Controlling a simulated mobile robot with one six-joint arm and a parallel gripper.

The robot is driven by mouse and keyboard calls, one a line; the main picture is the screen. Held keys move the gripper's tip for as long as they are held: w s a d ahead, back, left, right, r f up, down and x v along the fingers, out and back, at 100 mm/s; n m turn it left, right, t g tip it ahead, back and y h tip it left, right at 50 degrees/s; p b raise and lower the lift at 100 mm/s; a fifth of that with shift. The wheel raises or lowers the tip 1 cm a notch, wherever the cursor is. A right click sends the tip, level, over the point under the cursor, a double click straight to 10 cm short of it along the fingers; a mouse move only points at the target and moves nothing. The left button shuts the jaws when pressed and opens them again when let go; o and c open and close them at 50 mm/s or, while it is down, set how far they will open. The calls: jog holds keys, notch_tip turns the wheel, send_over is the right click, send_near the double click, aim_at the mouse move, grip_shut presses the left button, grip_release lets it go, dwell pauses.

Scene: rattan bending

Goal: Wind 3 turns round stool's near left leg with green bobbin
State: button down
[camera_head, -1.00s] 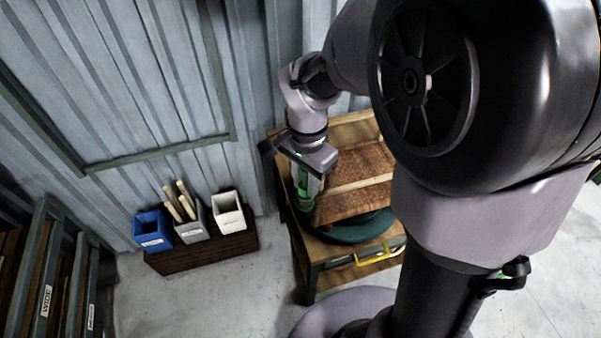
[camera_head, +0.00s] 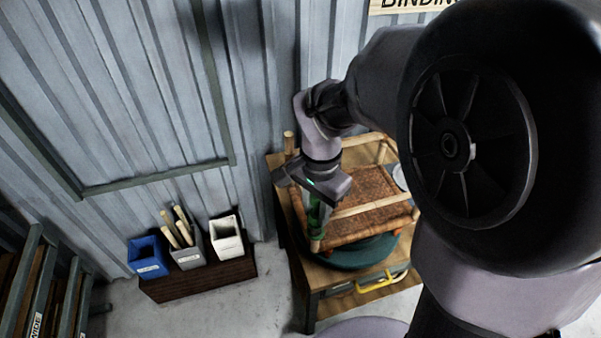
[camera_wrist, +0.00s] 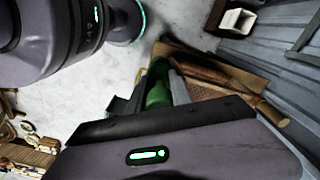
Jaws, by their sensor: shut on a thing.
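My gripper (camera_head: 316,200) points down and is shut on the green bobbin (camera_head: 314,214). The bobbin also shows in the wrist view (camera_wrist: 157,92), between the fingers. The stool (camera_head: 362,188), with pale poles and a woven brown panel, sits on a round dark green base (camera_head: 362,255). The bobbin is at the stool's near left corner, close to the near left leg (camera_head: 316,245). My gripper and the bobbin hide most of that leg. I cannot tell whether the bobbin touches it, and no strand round it can be made out.
The wooden bench (camera_head: 312,277) bears the base and has a yellow handle (camera_head: 376,282) at its front. On the left, a blue bin (camera_head: 148,258), a grey bin (camera_head: 186,256) with sticks and a white bin (camera_head: 226,238) stand on a dark box. A corrugated wall (camera_head: 130,110) rises behind.

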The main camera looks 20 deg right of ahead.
notch_tip(320, 180, up, 11)
jog(key=p, duration=0.8)
jog(key=shift+p, duration=0.35)
jog(key=shift+f, duration=0.1)
